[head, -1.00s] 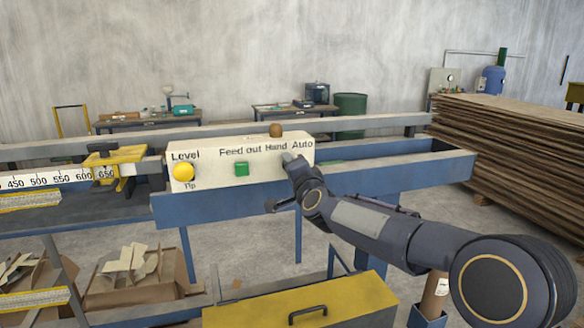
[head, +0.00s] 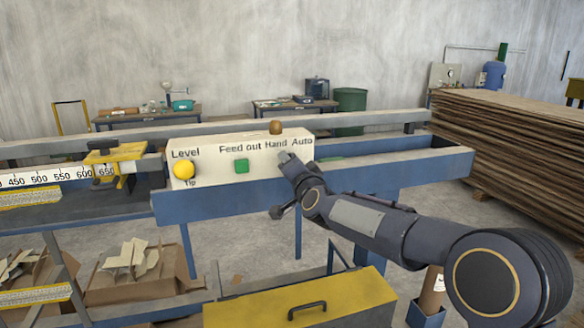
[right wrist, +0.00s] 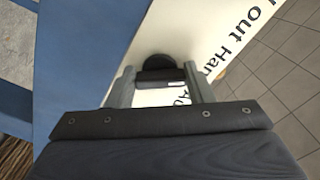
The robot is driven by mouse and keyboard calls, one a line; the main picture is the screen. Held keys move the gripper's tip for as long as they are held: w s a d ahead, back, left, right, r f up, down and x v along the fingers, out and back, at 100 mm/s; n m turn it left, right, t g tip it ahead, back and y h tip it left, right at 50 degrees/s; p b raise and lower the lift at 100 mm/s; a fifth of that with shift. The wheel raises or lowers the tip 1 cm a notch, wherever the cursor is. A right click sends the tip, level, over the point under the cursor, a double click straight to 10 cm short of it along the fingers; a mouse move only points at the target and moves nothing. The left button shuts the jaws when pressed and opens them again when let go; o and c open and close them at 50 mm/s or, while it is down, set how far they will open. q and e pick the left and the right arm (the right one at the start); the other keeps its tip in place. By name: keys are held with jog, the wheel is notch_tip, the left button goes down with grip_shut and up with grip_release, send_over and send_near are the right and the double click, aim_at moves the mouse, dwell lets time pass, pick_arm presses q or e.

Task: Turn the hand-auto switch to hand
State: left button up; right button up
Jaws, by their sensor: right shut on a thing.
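The cream control box (head: 215,165) stands on the blue frame, with a yellow knob marked Level and Tip and a green button under Feed out. The black hand-auto switch (right wrist: 158,64) shows in the right wrist view on the box's white face, between my fingers. In the head view my gripper hides it below the words Hand and Auto. My right gripper (right wrist: 159,78) is shut on the switch's handle; it also shows in the head view (head: 284,158). The switch's exact pointing direction is hard to tell. My left gripper is out of view.
The yellow knob (head: 184,170) and green button (head: 241,166) lie left of my right gripper. The blue beam (head: 400,174) runs below and right. A yellow lid (head: 300,298) is in front, lower down.

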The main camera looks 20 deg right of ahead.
jog(key=o, duration=1)
jog(key=shift+c, duration=0.2)
jog(key=s+b, duration=0.1)
jog(key=s, duration=0.7)
jog(key=shift+d, duration=0.15)
jog(key=shift+w+f, duration=0.1)
jog(key=s+f+n+g+y, duration=0.1)
jog(key=s+f+n+g, duration=0.2)
jog(key=s+f, duration=0.4)
jog(key=s+f+n+g+y, duration=0.1)
jog(key=s+f+n+g, duration=0.2)
jog(key=s, duration=1.5)
jog(key=s+f+n+g+y, duration=0.1)
jog(key=s+f+g, duration=0.5)
jog(key=s+f, duration=0.6)
jog(key=shift+s+d+f+n, duration=0.3)
jog(key=shift+s+n, duration=0.25)
jog(key=shift+n, duration=0.35)
